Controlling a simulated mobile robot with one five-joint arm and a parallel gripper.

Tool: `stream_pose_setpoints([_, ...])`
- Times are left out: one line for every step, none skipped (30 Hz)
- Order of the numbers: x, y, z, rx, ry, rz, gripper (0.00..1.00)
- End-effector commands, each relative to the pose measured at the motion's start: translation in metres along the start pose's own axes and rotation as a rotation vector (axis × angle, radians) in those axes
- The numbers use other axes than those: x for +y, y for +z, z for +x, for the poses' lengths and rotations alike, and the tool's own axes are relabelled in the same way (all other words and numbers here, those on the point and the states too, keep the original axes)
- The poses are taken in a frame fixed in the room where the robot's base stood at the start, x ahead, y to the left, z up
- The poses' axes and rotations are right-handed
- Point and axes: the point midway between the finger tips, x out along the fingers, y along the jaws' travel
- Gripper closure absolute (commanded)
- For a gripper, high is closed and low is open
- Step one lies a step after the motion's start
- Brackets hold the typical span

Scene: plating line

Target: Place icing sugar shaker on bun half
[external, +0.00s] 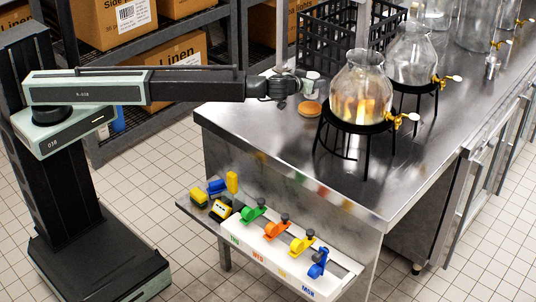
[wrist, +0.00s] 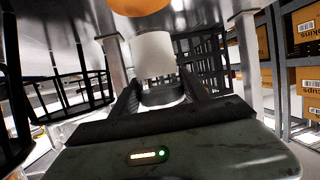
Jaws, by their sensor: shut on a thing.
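My gripper (external: 299,87) reaches in from the left over the steel counter in the external view. It is shut on the icing sugar shaker (external: 312,79), a small white and grey cylinder. In the wrist view the shaker (wrist: 154,52) sits between the two dark fingers of my gripper (wrist: 158,82). The bun half (external: 309,109) is a round orange-brown piece on the counter, just below the shaker in the external view. In the wrist view part of the bun half (wrist: 138,5) shows at the top edge, beyond the shaker's end. I cannot tell how large the gap is.
A glass jar (external: 360,90) on a black stand (external: 354,127) stands close right of the bun half, with more jars behind it. A black wire basket (external: 325,40) stands behind. The counter (external: 270,135) is clear in front. Colored clips line a lower shelf.

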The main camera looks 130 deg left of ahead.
Motion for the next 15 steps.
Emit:
stream_pose_setpoints([-0.001,0.004,0.001,0.000,0.000,0.000,0.94])
stream_pose_setpoints([-0.001,0.007,0.002,0.000,0.000,0.000,0.94])
stream_pose_setpoints([-0.001,0.013,0.004,0.000,0.000,0.000,0.94])
stream_pose_setpoints([-0.001,0.019,0.006,0.000,0.000,0.001,0.94])
stream_pose_setpoints([-0.001,0.024,0.008,0.000,0.000,0.001,0.94])
stream_pose_setpoints([-0.001,0.031,0.011,0.000,0.000,0.001,0.94])
stream_pose_setpoints([-0.001,0.035,0.012,0.001,0.000,0.001,0.94])
stream_pose_setpoints([-0.001,0.037,0.013,0.001,0.000,0.001,0.94])
stream_pose_setpoints([-0.001,0.037,0.013,0.001,0.000,0.001,0.94])
stream_pose_setpoints([-0.001,0.036,0.012,0.001,0.000,0.001,0.94])
stream_pose_setpoints([-0.001,0.034,0.012,0.001,0.000,0.001,0.94])
stream_pose_setpoints([-0.001,0.033,0.011,0.000,0.000,0.001,0.94])
stream_pose_setpoints([-0.001,0.033,0.011,0.000,0.000,0.001,0.94])
stream_pose_setpoints([-0.001,0.033,0.011,0.000,0.000,0.001,0.94])
stream_pose_setpoints([-0.001,0.033,0.011,0.000,0.000,0.001,0.94])
